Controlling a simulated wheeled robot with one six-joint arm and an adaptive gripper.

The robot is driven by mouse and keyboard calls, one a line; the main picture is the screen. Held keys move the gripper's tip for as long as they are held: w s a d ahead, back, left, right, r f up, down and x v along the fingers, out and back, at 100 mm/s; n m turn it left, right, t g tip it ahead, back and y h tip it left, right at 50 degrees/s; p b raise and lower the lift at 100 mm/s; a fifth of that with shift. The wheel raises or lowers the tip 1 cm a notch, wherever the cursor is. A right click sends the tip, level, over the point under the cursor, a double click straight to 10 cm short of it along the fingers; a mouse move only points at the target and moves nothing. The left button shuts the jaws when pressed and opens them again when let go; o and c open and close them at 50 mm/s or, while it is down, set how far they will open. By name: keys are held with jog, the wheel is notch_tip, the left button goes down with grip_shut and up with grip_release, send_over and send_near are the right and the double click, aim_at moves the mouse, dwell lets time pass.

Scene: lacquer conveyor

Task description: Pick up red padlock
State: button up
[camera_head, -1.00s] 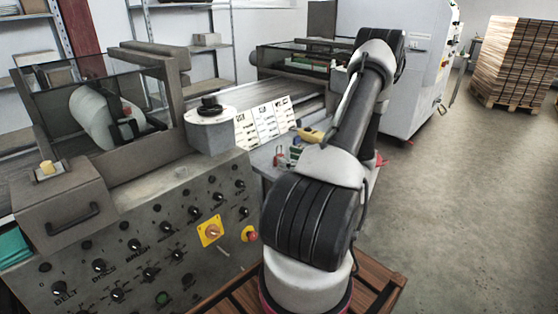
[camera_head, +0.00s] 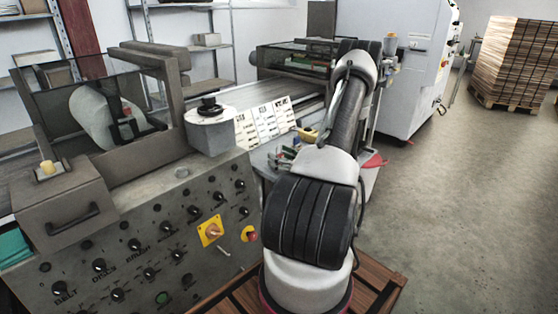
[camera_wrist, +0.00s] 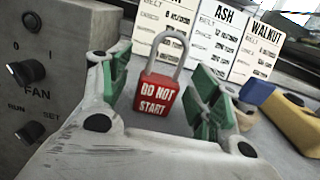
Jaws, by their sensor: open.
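The red padlock (camera_wrist: 157,98) stands upright in the middle of the wrist view, its grey shackle on top and white "DO NOT START" lettering facing me. My gripper (camera_wrist: 163,88) is open, with one green-padded finger to the left of the padlock and one to the right. Gaps show on both sides of the padlock, and it is not gripped. In the head view my arm reaches over the bench area, and I cannot clearly make out the padlock there.
A yellow and blue object (camera_wrist: 285,115) lies right of my right finger. White printed cards (camera_wrist: 215,38) stand behind the padlock. A grey panel with FAN knobs (camera_wrist: 35,80) rises at left. In the head view, the control console (camera_head: 140,245) is left of my arm; open floor (camera_head: 460,210) is right.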

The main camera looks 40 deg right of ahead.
aim_at(280, 155)
jog(key=c, duration=1.2)
jog(key=shift+o, duration=0.2)
jog(key=shift+r, duration=0.1)
notch_tip(280, 155, up, 10)
jog(key=shift+f, duration=0.1)
